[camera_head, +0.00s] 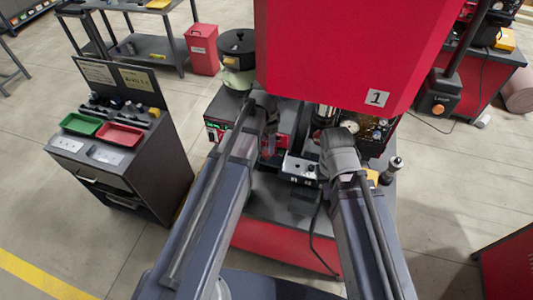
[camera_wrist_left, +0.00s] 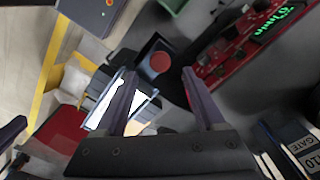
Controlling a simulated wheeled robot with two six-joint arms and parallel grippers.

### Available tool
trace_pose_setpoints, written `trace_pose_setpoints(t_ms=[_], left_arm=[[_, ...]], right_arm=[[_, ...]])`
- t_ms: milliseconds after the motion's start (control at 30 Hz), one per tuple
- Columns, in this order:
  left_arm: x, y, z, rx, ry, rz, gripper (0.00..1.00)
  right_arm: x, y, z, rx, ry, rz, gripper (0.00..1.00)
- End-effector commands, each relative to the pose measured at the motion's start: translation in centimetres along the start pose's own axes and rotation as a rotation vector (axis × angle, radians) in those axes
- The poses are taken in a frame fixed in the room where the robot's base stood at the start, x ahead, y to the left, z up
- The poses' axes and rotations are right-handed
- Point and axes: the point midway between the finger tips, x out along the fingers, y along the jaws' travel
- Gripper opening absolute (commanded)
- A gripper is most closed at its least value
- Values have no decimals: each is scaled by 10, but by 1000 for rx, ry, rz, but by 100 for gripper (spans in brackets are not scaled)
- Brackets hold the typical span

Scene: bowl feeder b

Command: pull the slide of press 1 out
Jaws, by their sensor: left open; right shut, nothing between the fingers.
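Press 1 (camera_head: 376,97) is the large red housing with a "1" plate at the top of the head view. My left gripper (camera_wrist_left: 160,73) is open, its two fingers apart with nothing held between them. In the wrist view a dark box with a red button (camera_wrist_left: 160,62) shows beyond the gap. In the head view my left gripper (camera_head: 268,142) is partly hidden by its own arm, low in front of the press. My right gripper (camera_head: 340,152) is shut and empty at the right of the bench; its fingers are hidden. I cannot clearly make out the slide.
A grey control box (camera_head: 301,167) stands between my arms. A red device with a green display (camera_wrist_left: 270,35) is close on the right in the wrist view. A dark cabinet with a green tray (camera_head: 81,124) and a red tray (camera_head: 119,134) stands left. A black-lidded pot (camera_head: 237,60) stands behind.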

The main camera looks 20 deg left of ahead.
Motion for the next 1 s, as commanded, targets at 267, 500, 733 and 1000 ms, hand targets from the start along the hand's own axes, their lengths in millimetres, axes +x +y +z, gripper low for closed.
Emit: trace_pose_setpoints(t_ms=[267,500,733,1000], left_arm=[[42,0,0,0,0,0,71],[52,0,0,-1,0,0,71],[51,0,0,-1,0,0,70],[51,0,0,-1,0,0,40]], right_arm=[[42,-4,-3,-14,2,2,0],[52,-4,-4,-12,2,2,0],[50,-4,-4,-12,2,2,0],[50,-4,-4,-12,2,2,0]])
